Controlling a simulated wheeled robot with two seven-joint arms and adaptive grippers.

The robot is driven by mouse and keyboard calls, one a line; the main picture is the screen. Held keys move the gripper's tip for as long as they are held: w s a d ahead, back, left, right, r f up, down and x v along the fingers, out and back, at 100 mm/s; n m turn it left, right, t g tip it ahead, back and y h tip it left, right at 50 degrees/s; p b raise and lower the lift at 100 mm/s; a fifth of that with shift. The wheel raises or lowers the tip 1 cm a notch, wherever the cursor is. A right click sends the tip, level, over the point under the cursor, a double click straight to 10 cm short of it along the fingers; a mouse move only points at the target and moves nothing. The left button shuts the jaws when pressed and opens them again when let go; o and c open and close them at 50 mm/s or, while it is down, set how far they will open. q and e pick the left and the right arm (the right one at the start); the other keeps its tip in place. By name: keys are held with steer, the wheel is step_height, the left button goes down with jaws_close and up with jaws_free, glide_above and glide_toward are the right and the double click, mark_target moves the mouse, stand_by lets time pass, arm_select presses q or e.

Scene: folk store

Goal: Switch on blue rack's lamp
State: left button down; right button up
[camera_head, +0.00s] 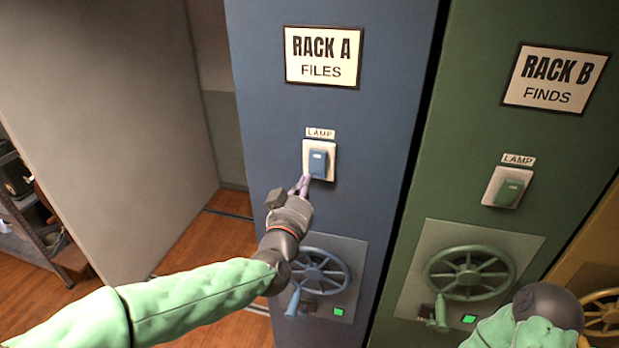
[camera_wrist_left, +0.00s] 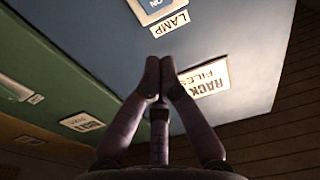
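The blue rack (camera_head: 386,75) carries a "RACK A FILES" sign (camera_head: 322,57). Under its "LAMP" label is a white switch plate with a blue rocker switch (camera_head: 318,163). My left gripper (camera_head: 301,184) is just below and left of the rocker; I cannot tell whether it touches. In the left wrist view its fingertips (camera_wrist_left: 161,62) meet, with nothing between them. The switch plate (camera_wrist_left: 146,14) shows there at the top edge, cut off, with part of the rocker marked "ON". My right arm shows at the lower right of the head view, but its fingers do not.
A handwheel (camera_head: 322,272) with a green light sits below the switch on the blue rack. The green rack (camera_head: 455,130) stands to the right with its own lamp switch (camera_head: 507,188) and handwheel (camera_head: 468,272). A yellow rack (camera_head: 598,240) is at the far right. Open floor lies left.

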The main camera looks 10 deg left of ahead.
arm_select(q)
steer(key=shift+s+a+r, duration=0.1)
steer(key=shift+s, duration=0.8)
step_height(320, 180, down, 43)
steer(key=s+d+g+h+b, duration=0.2)
steer(key=s+g+b, duration=0.1)
steer(key=g+b, duration=0.6)
steer(key=s+d+f+n+g+b, duration=0.1)
steer(key=s+f+g, duration=0.3)
steer(key=s+f, duration=0.7)
steer(key=s+d+f+n+g+h+b, duration=0.1)
steer(key=s+f+g+b, duration=0.3)
steer(key=s+f, duration=0.7)
step_height(320, 180, down, 6)
steer(key=shift+d+r+n+g, duration=0.2)
steer(key=shift+n+g, duration=0.2)
steer(key=shift+g, duration=0.3)
